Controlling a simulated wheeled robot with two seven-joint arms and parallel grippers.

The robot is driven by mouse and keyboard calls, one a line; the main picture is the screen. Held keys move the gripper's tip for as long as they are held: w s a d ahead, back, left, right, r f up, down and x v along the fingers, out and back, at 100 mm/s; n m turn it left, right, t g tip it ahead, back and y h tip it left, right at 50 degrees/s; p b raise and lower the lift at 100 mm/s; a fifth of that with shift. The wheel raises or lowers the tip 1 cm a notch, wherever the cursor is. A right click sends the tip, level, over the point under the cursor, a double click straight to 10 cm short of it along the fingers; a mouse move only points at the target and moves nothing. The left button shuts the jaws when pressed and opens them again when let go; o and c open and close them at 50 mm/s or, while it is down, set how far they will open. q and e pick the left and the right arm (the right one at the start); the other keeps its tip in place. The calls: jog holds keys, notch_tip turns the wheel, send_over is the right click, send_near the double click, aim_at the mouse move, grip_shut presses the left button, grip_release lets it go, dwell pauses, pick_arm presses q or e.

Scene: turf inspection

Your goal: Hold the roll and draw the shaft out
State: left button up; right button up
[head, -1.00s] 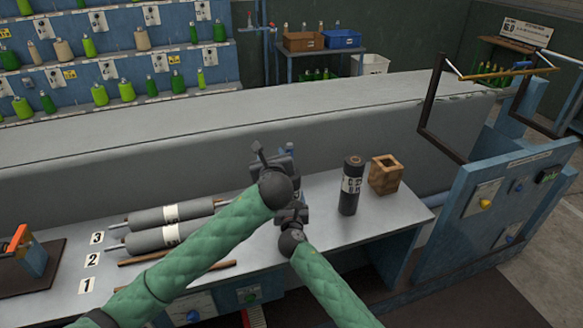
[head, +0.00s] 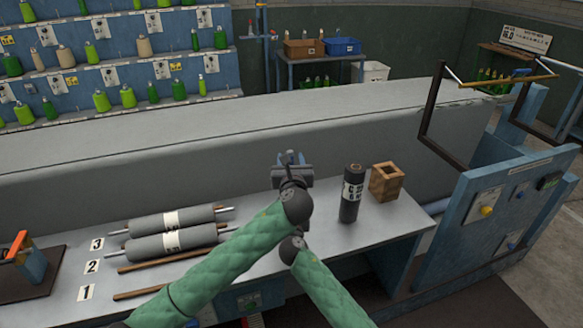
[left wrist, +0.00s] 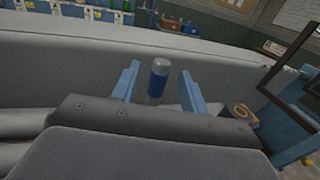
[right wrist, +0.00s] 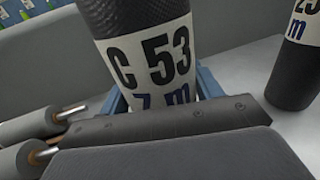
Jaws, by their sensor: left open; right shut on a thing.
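A dark grey roll (right wrist: 150,45) with a white label reading C 53 fills the middle of the right wrist view. My right gripper (right wrist: 162,98) is shut on it, with blue fingers on both sides. In the head view this roll and the right gripper are mostly hidden behind my left arm. My left gripper (head: 290,160) is open above the table. The left wrist view shows its two fingers (left wrist: 158,72) apart, with the upright shaft end (left wrist: 159,80), grey with a blue band, between them; I cannot tell whether they touch it.
Another dark roll (head: 351,194) stands upright to the right, beside a square wooden box (head: 386,181). Two grey rolls (head: 170,243) on shafts lie at left near number cards (head: 92,267). A long grey padded barrier (head: 200,160) runs behind the table (head: 330,240).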

aim_at(290, 151)
pick_arm(q)
jog(key=shift+w+a, duration=0.1)
jog(key=shift+w, duration=2.15)
jog(key=shift+c, duration=0.4)
